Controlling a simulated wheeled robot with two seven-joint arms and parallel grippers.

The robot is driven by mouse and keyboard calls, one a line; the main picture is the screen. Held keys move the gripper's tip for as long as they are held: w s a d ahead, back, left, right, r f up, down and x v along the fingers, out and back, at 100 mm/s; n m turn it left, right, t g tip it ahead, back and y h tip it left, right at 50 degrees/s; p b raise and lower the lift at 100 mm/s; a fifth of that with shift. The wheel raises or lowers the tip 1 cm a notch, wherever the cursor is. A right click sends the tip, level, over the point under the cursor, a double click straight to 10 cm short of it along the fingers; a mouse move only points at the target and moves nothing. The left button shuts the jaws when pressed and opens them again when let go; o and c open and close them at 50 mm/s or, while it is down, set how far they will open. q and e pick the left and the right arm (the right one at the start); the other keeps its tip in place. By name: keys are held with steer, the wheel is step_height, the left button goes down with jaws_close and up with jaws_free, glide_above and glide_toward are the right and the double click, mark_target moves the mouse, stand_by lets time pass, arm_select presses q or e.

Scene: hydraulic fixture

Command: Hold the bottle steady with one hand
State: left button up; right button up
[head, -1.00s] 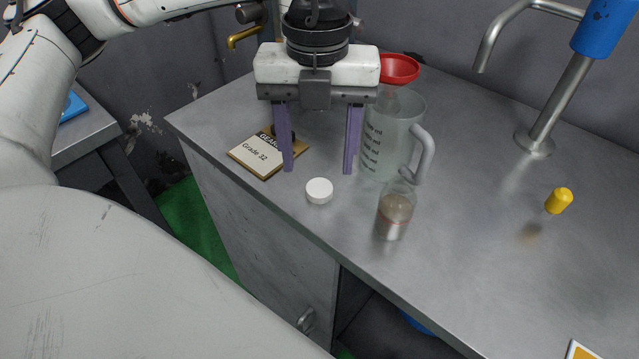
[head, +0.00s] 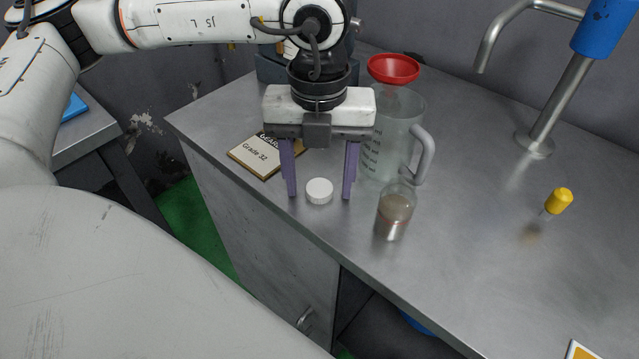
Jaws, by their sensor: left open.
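A small clear bottle (head: 394,212) with murky brownish liquid stands upright and uncapped near the counter's front edge. A white round cap (head: 319,191) lies on the counter to its left. My left gripper (head: 319,196) points down with its two purple fingers apart, one on each side of the cap in the picture. The fingers hold nothing that I can see, and the bottle is apart from them to the right. I cannot tell how high the fingertips are above the counter. My right gripper is not in view.
A "Grade 32" board (head: 259,158) lies left of the gripper. A tap (head: 538,110) and a yellow-handled item (head: 558,201) are at right, with bare counter between.

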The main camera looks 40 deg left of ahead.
mark_target(319, 189)
arm_select(q)
steer(key=c, duration=1.1)
step_height(319, 189, up, 10)
steer(key=shift+p, duration=0.3)
